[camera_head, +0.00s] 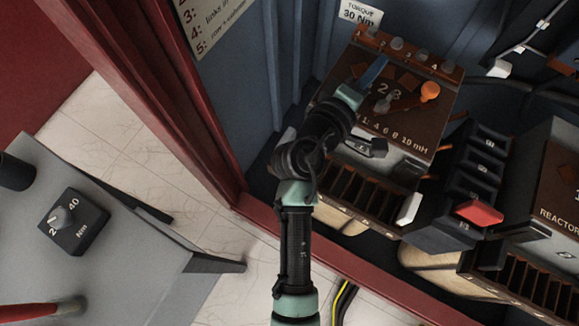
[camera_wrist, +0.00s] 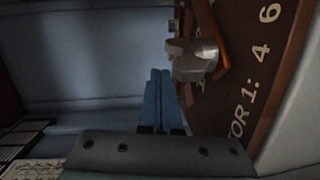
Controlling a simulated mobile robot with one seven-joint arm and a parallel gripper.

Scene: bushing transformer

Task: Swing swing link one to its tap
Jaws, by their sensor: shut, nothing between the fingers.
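The brown reactor board (camera_head: 408,122) is in the upper right of the head view, with a row of grey studs along its far edge and link numbers 2 and 3 showing. My gripper (camera_head: 380,62) reaches over its left part, its blue fingers shut and empty; the number 1 is not visible there. In the wrist view the closed fingertips (camera_wrist: 160,71) are just left of a metal bolt head (camera_wrist: 194,66) and a copper-coloured bar (camera_wrist: 212,32), probably swing link one. I cannot tell whether they touch. Another link carries an orange knob (camera_head: 430,91).
Black blocks with a red lever (camera_head: 479,212) and a second reactor (camera_head: 562,190) stand right of the board. The red cabinet frame (camera_head: 190,100) and blue wall (camera_head: 235,90) are on the left. A grey cart with a torque dial (camera_head: 72,220) stands outside.

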